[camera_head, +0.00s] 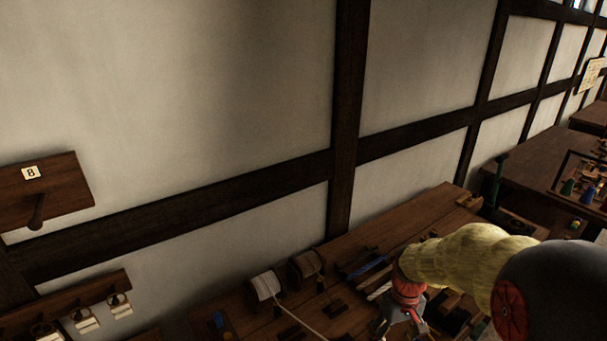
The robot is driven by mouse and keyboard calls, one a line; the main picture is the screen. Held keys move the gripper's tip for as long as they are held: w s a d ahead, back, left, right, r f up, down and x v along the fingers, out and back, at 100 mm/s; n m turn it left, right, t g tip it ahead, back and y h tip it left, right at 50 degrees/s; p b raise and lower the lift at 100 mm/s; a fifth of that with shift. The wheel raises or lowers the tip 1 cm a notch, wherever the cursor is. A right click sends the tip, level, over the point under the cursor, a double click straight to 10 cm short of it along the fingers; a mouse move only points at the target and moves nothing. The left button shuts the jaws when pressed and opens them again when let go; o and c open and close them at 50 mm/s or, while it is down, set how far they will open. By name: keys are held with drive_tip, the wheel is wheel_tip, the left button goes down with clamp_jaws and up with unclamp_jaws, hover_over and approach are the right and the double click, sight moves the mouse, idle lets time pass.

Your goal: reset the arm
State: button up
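My arm comes in from the lower right, with a yellow ribbed sleeve and a dark rounded joint. It reaches out over a wooden bench (385,236). My gripper (402,330) hangs below a red collar at the bottom edge of the head view. Its fingertips are small and partly cut off, so I cannot tell whether it is open or shut, or whether anything is in it.
Spools (265,287) and tools (368,265) lie on the bench beside my arm. A timber-framed wall (230,120) runs behind it. A board numbered 8 (60,190) with a peg and a hook rack (75,310) are at left. Another bench (535,170) stands at right.

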drive_tip(key=s+a+r+m+t+b, duration=0.1)
drive_tip(key=s+a+r+t+b, duration=0.1)
drive_tip(key=s+r, duration=0.6)
drive_tip(key=s+a+r+m+t+b, duration=0.1)
drive_tip(key=s+a+r+t+b, duration=0.1)
drive_tip(key=s+r, duration=0.7)
drive_tip(key=t+b, duration=0.1)
drive_tip(key=t, duration=0.1)
drive_tip(key=shift+a+r+t, duration=0.2)
drive_tip(key=shift+t, duration=0.1)
